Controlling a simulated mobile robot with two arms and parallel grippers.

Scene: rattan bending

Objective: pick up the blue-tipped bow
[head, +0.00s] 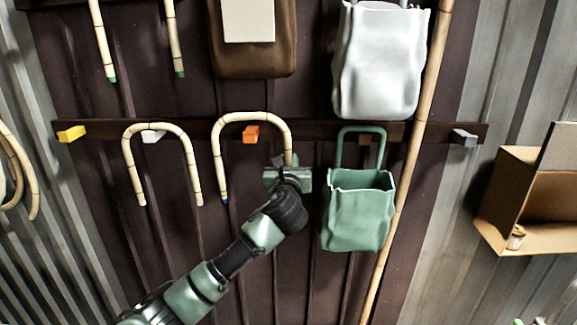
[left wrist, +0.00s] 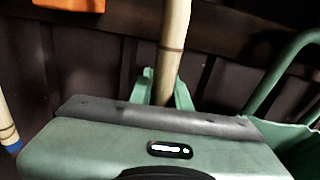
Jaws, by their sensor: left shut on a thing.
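The blue-tipped bow (head: 219,160), a pale rattan arch, hangs over the orange peg (head: 251,134) in the head view. Its left leg ends in a blue tip (head: 225,200), which also shows at the left edge of the left wrist view (left wrist: 13,146). My left gripper (head: 288,170) is shut on the lower part of the bow's right leg. In the left wrist view that leg (left wrist: 173,45) runs down between the fingers of my left gripper (left wrist: 163,92). The right leg's tip is hidden by the gripper. My right gripper is not in view.
A white-tipped bow (head: 129,160) hangs on a white peg (head: 153,136) to the left. A green bag (head: 358,215) hangs close to the right of my gripper. A long pole (head: 400,205) leans behind it. Green-tipped legs (head: 176,45) and a white bag (head: 378,65) hang above.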

